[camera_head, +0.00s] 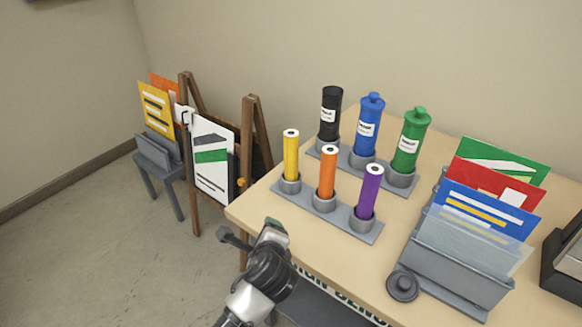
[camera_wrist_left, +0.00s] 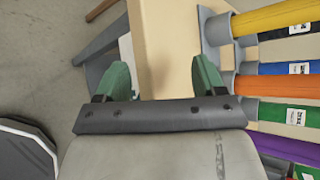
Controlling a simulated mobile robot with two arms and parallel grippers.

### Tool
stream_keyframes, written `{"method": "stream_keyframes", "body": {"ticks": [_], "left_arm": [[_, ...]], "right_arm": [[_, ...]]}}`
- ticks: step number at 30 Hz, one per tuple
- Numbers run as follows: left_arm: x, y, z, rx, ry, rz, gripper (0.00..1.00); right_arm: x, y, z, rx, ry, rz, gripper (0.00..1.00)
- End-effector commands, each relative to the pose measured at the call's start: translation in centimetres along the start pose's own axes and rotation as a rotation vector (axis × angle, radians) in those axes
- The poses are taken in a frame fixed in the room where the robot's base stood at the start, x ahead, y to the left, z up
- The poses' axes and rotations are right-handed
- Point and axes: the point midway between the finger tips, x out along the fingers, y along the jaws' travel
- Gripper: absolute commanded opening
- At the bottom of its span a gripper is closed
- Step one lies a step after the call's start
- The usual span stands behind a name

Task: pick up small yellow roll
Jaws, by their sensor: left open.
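The small yellow roll (camera_head: 291,155) stands upright in a grey cup at the left end of the front rack (camera_head: 335,218) on the table. In the left wrist view the yellow roll (camera_wrist_left: 280,16) shows at the upper right, outside the jaws. My left gripper (camera_head: 248,234) is open and empty near the table's left front edge, in front of and left of the yellow roll and apart from it. Its two green fingertips (camera_wrist_left: 163,80) show spread in the left wrist view, with the table corner beyond them. My right gripper is not in view.
An orange roll (camera_head: 327,172) and a purple roll (camera_head: 369,192) share the front rack. Black (camera_head: 330,115), blue (camera_head: 368,125) and green (camera_head: 409,142) bottles stand behind. A grey file holder (camera_head: 465,270) is at the right. A wooden easel (camera_head: 247,150) stands left of the table.

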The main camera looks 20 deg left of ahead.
Motion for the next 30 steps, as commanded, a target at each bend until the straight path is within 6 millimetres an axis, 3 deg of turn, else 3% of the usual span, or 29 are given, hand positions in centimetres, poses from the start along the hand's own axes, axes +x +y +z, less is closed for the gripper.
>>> {"method": "stream_keyframes", "body": {"ticks": [1, 3, 6, 9, 14, 24, 30], "left_arm": [[0.7, -3.0, 0.0, 0.160, -0.057, -0.076, 0.70], [1.1, -6.5, 0.0, 0.387, -0.149, -0.159, 0.70], [1.4, -10.9, -0.1, 0.676, -0.289, -0.246, 0.70], [1.3, -13.7, -0.2, 0.862, -0.394, -0.285, 0.70], [1.4, -15.5, -0.2, 0.983, -0.466, -0.304, 0.70], [5.4, -17.8, 0.9, 0.994, -0.472, -0.304, 0.70], [6.7, -18.5, 1.3, 0.991, -0.470, -0.303, 0.70]], "right_arm": [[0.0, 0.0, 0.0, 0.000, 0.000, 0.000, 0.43], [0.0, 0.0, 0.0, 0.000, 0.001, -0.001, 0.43], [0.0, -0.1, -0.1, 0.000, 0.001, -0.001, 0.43], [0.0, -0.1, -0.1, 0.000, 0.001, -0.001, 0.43], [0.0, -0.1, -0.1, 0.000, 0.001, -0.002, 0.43], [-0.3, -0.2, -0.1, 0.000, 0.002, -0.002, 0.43], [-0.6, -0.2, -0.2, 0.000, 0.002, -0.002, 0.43]]}}
